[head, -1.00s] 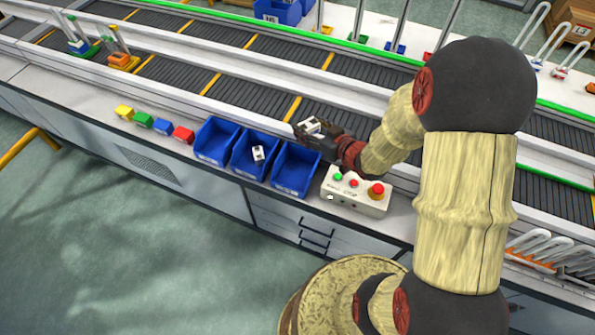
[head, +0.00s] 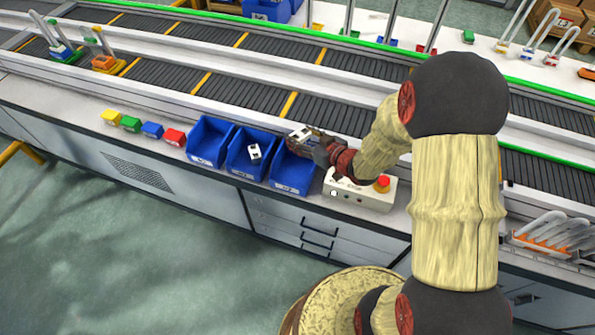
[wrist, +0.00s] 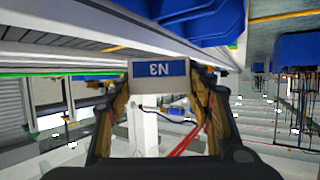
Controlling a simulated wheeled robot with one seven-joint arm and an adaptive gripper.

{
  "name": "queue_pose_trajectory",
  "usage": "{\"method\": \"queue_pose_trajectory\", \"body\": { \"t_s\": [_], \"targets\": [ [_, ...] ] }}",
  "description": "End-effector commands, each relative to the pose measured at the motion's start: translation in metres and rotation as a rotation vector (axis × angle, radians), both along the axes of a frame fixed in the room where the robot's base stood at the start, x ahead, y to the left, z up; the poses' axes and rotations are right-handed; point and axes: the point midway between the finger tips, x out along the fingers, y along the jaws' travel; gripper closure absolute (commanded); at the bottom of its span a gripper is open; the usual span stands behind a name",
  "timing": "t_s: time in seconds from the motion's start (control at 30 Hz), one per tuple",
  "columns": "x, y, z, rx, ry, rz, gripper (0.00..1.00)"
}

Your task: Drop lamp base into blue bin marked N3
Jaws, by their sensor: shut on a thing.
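My gripper (head: 303,137) is shut on the lamp base (head: 299,134), a small white block with dark marks. Bin labels are too small to read surely in the head view. A blue bin (wrist: 205,22) shows at the top of the wrist view. The right bin's inside is partly hidden by my gripper.
The middle blue bin (head: 244,169) holds a similar white block (head: 254,152); the left blue bin (head: 204,157) looks empty. A control box (head: 360,193) with a red button stands just right of the bins. Small coloured blocks (head: 152,130) line up at left. The conveyor (head: 265,95) runs behind.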

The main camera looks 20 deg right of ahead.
Motion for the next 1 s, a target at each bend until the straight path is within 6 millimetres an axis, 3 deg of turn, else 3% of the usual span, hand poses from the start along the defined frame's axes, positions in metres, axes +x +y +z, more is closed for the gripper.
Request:
{"method": "queue_pose_trajectory", "body": {
  "t_s": [0.3,0.67,0.7,1.0],
  "targets": [
    [0.000,0.000,-0.039,0.001,0.000,0.000,0.75],
    [0.000,0.000,-0.044,0.000,0.000,-0.001,0.75],
    [0.000,0.000,-0.044,0.000,0.000,-0.001,0.49],
    [0.000,0.000,-0.044,0.000,0.000,-0.001,0.32]
  ]
}}
